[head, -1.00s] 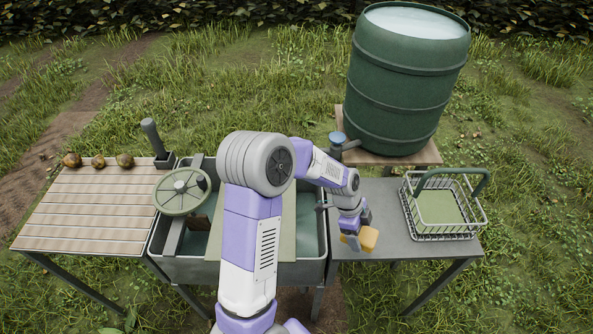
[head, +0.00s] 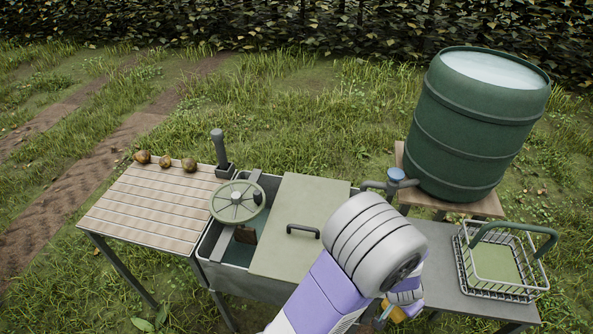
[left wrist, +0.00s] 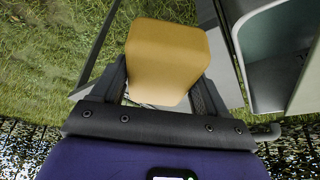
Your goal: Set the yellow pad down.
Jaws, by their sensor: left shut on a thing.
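The yellow pad (left wrist: 165,55) is a block with cut corners, held between the two dark fingers of my left gripper (left wrist: 162,88) in the left wrist view. In the head view only a small part of the pad (head: 399,314) shows, low beside my arm, near the front edge of the grey side table (head: 438,262). My forearm hides most of the gripper there. I cannot tell whether the pad touches anything below it. My right gripper is in neither view.
A wire basket (head: 499,272) with a green handle stands on the table's right part. The sink (head: 215,250) has a lid with a handle (head: 303,229) and a round wheel (head: 237,202).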

